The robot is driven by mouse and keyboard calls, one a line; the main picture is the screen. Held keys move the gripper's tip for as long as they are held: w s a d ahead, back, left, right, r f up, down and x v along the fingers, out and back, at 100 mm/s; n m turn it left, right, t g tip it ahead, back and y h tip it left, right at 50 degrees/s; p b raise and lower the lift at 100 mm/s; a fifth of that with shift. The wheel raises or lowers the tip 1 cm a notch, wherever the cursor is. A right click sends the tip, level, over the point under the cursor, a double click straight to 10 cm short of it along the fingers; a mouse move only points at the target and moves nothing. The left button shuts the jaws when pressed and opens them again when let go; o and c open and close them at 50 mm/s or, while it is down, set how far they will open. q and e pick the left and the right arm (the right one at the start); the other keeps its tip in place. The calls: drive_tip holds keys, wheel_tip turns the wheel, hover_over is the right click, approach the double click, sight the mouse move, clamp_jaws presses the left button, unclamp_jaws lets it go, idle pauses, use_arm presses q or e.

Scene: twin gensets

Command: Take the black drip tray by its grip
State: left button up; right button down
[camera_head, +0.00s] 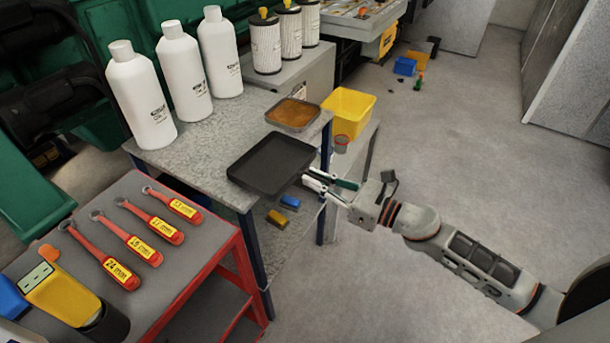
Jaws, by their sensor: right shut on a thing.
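The black drip tray (271,165) is a shallow, square pan at the front right corner of the grey metal table (190,159). I cannot tell whether it rests on the top or is held just above it. My right gripper (318,182) comes in from the right and is shut at the tray's right-hand edge, where the grip is. The grip itself is mostly hidden by the fingers. My left gripper is not in view.
A second tray with brown contents (293,114) sits just behind the black one. White bottles (141,95) stand at the table's back. A yellow bin (348,110) is at the right. A red cart (165,262) with wrenches stands in front.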

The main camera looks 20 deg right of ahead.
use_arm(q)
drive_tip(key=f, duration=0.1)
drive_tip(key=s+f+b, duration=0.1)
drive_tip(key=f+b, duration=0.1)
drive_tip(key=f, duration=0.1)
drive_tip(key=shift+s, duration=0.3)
use_arm(e)
drive_tip(key=v, duration=0.7)
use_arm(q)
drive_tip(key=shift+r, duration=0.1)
use_arm(e)
drive_tip(key=shift+a+r, duration=0.1)
drive_tip(key=shift+r, duration=0.1)
